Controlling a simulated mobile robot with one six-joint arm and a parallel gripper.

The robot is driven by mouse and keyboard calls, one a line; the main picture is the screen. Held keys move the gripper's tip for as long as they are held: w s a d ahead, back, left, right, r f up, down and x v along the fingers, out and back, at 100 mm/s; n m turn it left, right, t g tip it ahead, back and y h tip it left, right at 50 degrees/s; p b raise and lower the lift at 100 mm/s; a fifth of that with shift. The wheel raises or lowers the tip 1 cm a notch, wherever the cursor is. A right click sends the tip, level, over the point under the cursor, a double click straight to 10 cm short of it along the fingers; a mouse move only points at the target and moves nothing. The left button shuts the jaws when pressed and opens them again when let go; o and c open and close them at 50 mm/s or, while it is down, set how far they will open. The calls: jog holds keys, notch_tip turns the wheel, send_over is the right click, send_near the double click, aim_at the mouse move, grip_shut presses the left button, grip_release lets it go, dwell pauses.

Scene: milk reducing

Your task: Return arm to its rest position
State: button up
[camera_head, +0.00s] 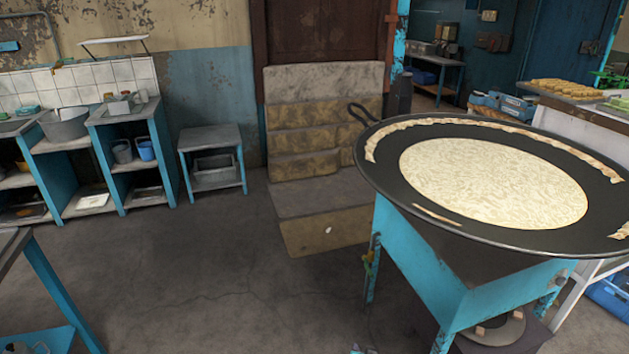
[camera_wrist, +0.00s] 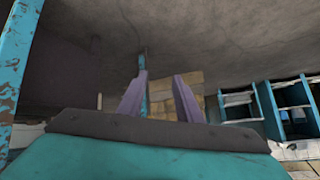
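My gripper (camera_wrist: 160,76) shows only in the wrist view, where its two purple-grey fingers stand apart with nothing held between them. The wrist picture appears upside down, with the floor at its top. My arm does not show in the head view. A wide black pan (camera_head: 375,169) with a pale, creamy layer of milk (camera_head: 495,182) sits on a blue stand (camera_head: 425,265) at the right of the head view. Strips of pale skin lie along the pan's rim.
Worn stone steps (camera_head: 315,190) rise to a brown door (camera_head: 325,30); they also show behind my fingers in the wrist view (camera_wrist: 188,82). Blue shelves (camera_head: 105,150) and a small blue table (camera_head: 212,140) line the left wall. The floor (camera_head: 210,270) in the middle is clear.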

jog(key=s+n+g, duration=0.3)
jog(key=s+g, duration=1.1)
jog(key=s, duration=2.1)
jog(key=shift+s+a+r+g+p, duration=0.2)
jog(key=shift+s+r+g+p, duration=0.1)
jog(key=shift+g+p, duration=0.1)
